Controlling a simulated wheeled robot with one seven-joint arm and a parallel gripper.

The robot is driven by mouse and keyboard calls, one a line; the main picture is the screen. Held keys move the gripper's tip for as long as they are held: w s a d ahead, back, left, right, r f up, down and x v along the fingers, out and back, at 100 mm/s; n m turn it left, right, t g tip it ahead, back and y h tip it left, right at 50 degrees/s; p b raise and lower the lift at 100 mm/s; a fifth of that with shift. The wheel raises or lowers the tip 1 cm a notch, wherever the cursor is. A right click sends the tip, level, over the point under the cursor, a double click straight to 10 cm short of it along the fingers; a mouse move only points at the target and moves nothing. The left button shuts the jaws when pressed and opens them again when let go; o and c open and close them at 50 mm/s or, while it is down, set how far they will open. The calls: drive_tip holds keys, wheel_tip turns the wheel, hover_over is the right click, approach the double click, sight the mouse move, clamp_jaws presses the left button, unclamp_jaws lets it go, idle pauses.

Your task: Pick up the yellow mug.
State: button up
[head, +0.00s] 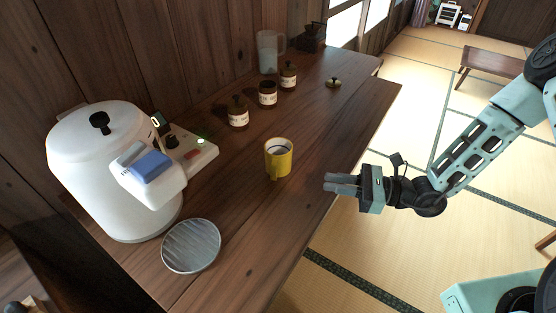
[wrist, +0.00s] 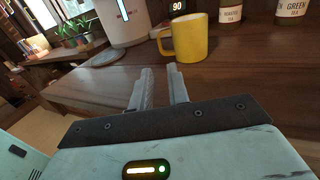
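The yellow mug (head: 278,160) stands upright on the dark wooden counter (head: 240,190), its handle toward the counter's front edge. In the wrist view the mug (wrist: 188,38) is ahead of the fingers, with its handle on the left. My gripper (head: 328,184) is at the counter's front edge, to the right of the mug and apart from it. In the wrist view my gripper (wrist: 160,88) shows its two fingers with a gap between them and nothing held.
A white rice-cooker-like appliance (head: 95,170) stands at the left, with a round grey plate (head: 191,246) in front. Several labelled jars (head: 238,112), a clear pitcher (head: 268,52) and a small lid (head: 333,83) are behind the mug. The counter between mug and gripper is clear.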

sight(273, 180)
drive_tip(key=p+x, duration=0.2)
drive_tip(key=x, duration=1.3)
drive_tip(key=shift+a, duration=0.1)
clamp_jaws()
